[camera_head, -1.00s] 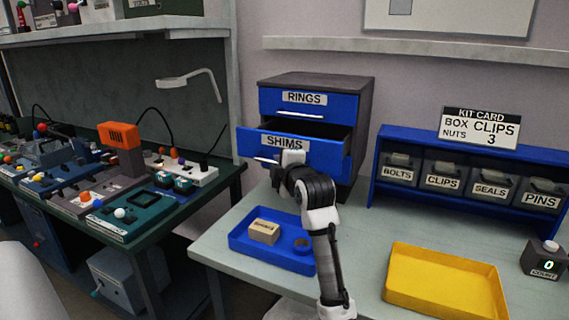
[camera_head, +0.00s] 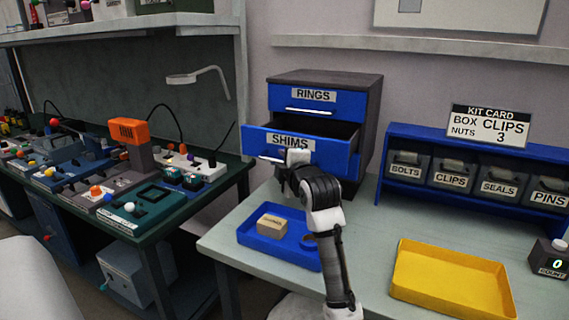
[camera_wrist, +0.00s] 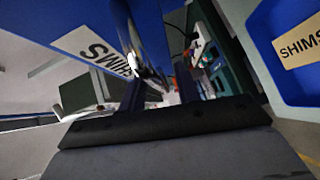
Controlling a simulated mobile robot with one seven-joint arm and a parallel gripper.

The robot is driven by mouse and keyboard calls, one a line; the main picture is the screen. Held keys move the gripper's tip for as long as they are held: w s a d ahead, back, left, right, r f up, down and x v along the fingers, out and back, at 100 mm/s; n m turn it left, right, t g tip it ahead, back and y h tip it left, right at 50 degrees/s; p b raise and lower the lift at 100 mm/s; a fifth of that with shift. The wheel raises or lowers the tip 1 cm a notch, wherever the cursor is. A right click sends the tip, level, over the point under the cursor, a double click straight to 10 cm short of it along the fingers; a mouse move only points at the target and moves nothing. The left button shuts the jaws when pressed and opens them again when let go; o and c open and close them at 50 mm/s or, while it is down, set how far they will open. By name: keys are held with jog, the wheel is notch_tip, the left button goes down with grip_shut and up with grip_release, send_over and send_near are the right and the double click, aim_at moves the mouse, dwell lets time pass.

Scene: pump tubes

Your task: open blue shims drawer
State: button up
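The blue SHIMS drawer (camera_head: 298,144) is the lower drawer of a dark cabinet. It stands partly pulled out, and a dark gap shows behind its front. My gripper (camera_head: 296,158) is at its silver handle (camera_head: 270,159), in front of the drawer face. In the wrist view the drawer front with its label (camera_wrist: 95,52) is close at upper left. The handle (camera_wrist: 148,62) runs down between the dark fingers of my gripper (camera_wrist: 160,92), which appear shut on it. The finger contact is partly hidden.
The RINGS drawer (camera_head: 313,101) above is shut. A blue tray (camera_head: 256,243) with a tan box (camera_head: 272,225) lies below on the table. A yellow tray (camera_head: 455,280) and a blue bin rack (camera_head: 395,195) are to the right. A cluttered bench (camera_head: 150,225) stands left.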

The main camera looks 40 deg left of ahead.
jog(key=shift+d, duration=0.1)
jog(key=b+v, duration=0.3)
jog(key=v, duration=1)
jog(key=shift+s+d, duration=0.2)
jog(key=shift+d, duration=0.1)
